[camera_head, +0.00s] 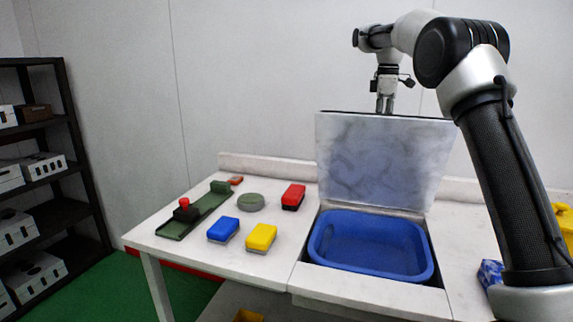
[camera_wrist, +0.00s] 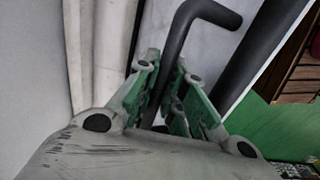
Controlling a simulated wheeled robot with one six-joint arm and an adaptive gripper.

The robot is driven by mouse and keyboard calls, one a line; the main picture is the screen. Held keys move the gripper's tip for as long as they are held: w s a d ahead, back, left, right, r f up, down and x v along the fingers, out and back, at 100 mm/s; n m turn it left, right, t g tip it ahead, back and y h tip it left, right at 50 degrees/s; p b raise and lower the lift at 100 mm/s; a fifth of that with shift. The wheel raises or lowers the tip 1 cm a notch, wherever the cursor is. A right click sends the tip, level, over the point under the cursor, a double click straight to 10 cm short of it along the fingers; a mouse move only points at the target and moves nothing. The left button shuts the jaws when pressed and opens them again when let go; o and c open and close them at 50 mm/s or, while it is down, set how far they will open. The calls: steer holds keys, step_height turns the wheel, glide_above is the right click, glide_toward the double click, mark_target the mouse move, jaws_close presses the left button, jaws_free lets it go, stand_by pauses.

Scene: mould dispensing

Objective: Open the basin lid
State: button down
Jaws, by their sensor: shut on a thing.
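The basin lid (camera_head: 378,160) stands raised, near upright, at the back edge of the basin opening in the head view. The blue basin (camera_head: 370,245) sits open in the table below it. My gripper (camera_head: 385,106) is at the lid's top edge, pointing down. In the wrist view my gripper (camera_wrist: 172,110) is closed around a dark bent handle (camera_wrist: 185,45). The lower end of the handle is hidden between the fingers. The handle cannot be made out in the head view.
The white table (camera_head: 280,262) bears a red block (camera_head: 293,196), a blue block (camera_head: 223,230), a yellow block (camera_head: 261,237), a round green piece (camera_head: 250,202) and a green rail (camera_head: 197,212). A blue item (camera_head: 490,273) lies right of the basin. A dark shelf (camera_head: 40,140) stands far left.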

steer(key=shift+w, duration=0.2)
steer(key=w, duration=0.1)
steer(key=w+d, duration=0.1)
steer(key=w, duration=0.2)
steer(key=shift+d+r, duration=0.2)
steer(key=shift+r, duration=0.1)
steer(key=c, duration=0.6)
jaws_free()
steer(key=shift+c, duration=0.2)
